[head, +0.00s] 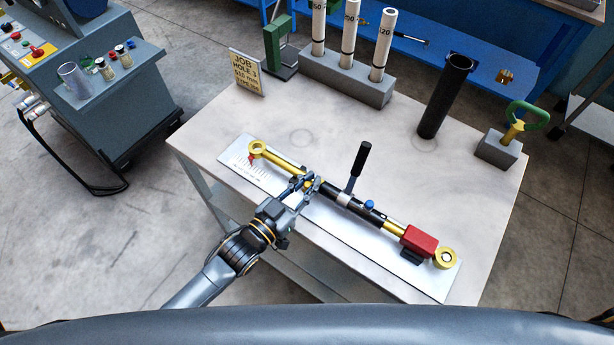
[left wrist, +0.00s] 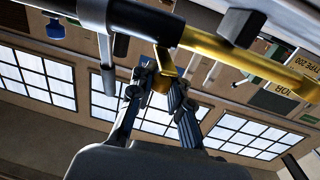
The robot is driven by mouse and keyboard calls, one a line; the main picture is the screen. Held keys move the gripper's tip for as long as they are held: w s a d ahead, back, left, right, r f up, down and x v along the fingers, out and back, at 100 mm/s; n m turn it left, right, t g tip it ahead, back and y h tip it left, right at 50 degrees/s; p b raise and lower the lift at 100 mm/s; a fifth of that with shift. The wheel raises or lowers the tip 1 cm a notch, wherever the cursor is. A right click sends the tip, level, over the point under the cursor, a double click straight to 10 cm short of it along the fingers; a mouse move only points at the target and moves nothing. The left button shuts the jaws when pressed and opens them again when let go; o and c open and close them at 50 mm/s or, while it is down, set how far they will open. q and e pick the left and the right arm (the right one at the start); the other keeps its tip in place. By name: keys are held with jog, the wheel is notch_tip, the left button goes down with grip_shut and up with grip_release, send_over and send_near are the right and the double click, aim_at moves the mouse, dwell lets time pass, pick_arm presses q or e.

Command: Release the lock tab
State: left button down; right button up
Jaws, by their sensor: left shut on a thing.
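A long tool (head: 375,215) with a black sleeve, yellow rods and ring ends lies along a white plate (head: 330,225) on the table. My left gripper (head: 309,184) is at the left end of the black sleeve, where the left yellow rod enters it. In the left wrist view, the fingers of my left gripper (left wrist: 160,92) are shut on a small yellow tab (left wrist: 163,74) that sticks out from the tool by the sleeve's end. The fingers partly hide the tab; its exact position is hard to tell. My right gripper is not in view.
A black-gripped lever (head: 360,160), a blue knob (head: 369,204) and a red block (head: 419,240) are on the tool. A grey rack (head: 345,82) with white tubes, a black tube (head: 445,95) and a sign (head: 246,72) stand farther back. The table middle is clear.

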pick_arm(q)
jog(key=shift+s+d+n+t+y, duration=0.1)
jog(key=shift+n+t+y, duration=0.3)
jog(key=shift+n, duration=0.1)
jog(key=c, duration=1.3)
grip_release()
jog(key=shift+s, duration=0.1)
jog(key=shift+s+a, duration=0.2)
jog(key=v, duration=1.1)
jog(key=shift+s, duration=0.2)
